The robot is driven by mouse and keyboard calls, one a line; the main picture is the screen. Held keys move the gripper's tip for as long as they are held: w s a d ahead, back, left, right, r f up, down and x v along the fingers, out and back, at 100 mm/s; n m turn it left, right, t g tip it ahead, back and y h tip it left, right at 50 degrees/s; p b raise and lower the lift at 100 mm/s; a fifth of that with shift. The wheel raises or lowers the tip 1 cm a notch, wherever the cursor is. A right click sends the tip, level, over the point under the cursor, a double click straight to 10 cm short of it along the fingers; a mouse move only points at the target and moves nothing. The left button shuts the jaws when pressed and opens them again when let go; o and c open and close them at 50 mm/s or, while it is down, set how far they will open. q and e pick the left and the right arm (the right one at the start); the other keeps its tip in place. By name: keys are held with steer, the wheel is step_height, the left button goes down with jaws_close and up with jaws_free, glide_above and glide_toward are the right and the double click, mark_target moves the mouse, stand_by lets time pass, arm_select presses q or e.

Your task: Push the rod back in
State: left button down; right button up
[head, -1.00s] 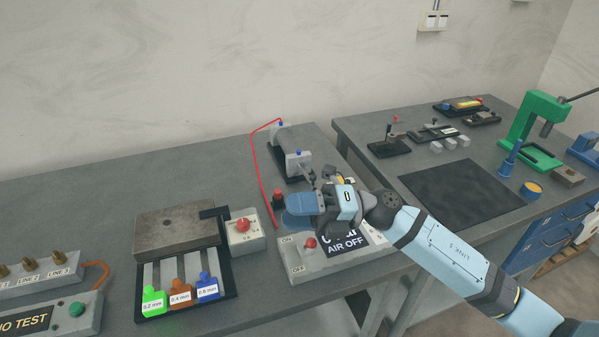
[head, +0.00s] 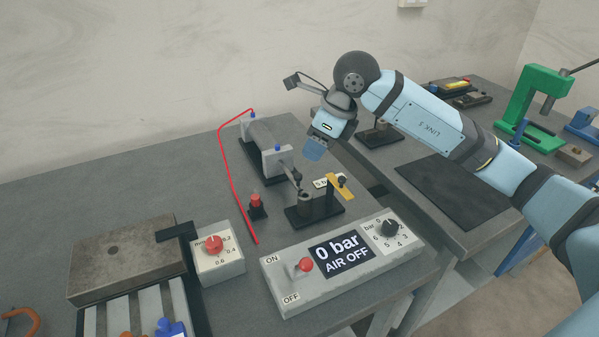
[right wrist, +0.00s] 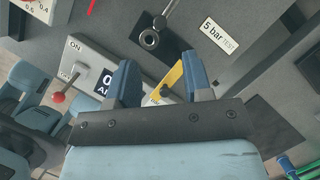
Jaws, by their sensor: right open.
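The grey cylinder (head: 262,140) lies on the bench with a red air line running beside it. Its metal rod (head: 291,174) sticks out of the near end block toward a black stand (head: 312,212). In the right wrist view the rod's ring-shaped end (right wrist: 150,38) shows beyond the fingers. My right gripper (head: 313,152) is raised to the right of the cylinder's near end, apart from the rod. In the wrist view its two blue fingers (right wrist: 160,80) are spread and nothing is between them. My left gripper is not in view.
A control box (head: 345,258) reads 0 bar, AIR OFF, in front of the stand. A yellow arm (head: 341,186) stands at the stand's right. A red-topped plunger (head: 257,204) sits left of the rod. A smaller dial box (head: 216,253) is farther left.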

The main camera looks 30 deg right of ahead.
mark_target(299, 175)
steer(key=x, duration=0.9)
steer(key=shift+a, duration=0.1)
